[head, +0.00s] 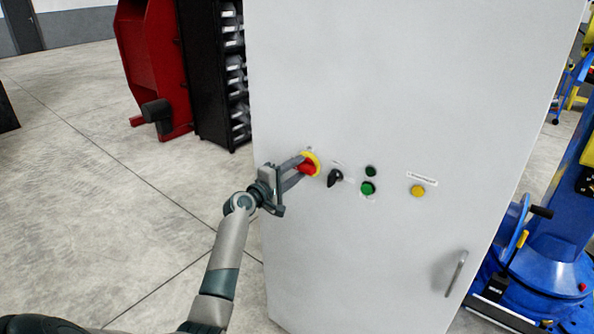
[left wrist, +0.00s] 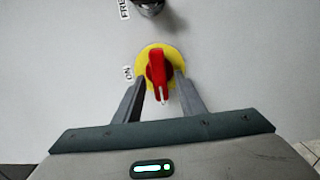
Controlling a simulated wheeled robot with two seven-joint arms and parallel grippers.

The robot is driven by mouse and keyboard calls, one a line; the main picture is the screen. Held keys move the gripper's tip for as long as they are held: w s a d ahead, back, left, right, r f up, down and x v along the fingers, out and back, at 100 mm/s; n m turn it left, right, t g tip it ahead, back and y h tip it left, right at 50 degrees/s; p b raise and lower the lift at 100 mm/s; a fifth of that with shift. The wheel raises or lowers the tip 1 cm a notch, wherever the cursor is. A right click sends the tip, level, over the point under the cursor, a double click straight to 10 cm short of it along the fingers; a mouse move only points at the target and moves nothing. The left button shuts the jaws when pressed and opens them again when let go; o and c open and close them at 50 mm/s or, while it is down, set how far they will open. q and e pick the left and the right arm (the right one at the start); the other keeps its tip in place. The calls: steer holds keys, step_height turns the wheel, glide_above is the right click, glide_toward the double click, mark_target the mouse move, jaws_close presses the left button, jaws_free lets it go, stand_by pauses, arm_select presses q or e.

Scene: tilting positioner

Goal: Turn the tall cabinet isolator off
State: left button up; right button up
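The tall cabinet (head: 400,80) is light grey and fills the middle of the head view. Its isolator (head: 308,164) is a red handle on a round yellow plate near the door's left edge. In the left wrist view the red isolator handle (left wrist: 158,70) points roughly along the fingers, with an "ON" label (left wrist: 128,73) beside the plate. My left gripper (head: 299,170) is at the isolator. In the left wrist view its two fingers (left wrist: 160,92) stand apart on either side of the handle's lower end, with gaps visible. My right gripper is not in view.
Right of the isolator are a black selector knob (head: 335,177), green buttons (head: 368,188) and a yellow button (head: 417,191). A door handle (head: 456,273) sits lower right. A black rack (head: 210,70) and red machine (head: 155,60) stand behind left; blue equipment (head: 545,255) stands right.

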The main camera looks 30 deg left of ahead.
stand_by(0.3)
arm_select(q)
steer(key=shift+s+a+f+b, duration=0.1)
steer(key=shift+s+b, duration=0.2)
steer(key=shift+s, duration=0.55)
steer(key=s+a+b, duration=0.1)
steer(key=s+b, duration=0.3)
steer(key=s, duration=1.1)
steer(key=shift+s+b, duration=0.35)
steer(key=shift+a, duration=0.1)
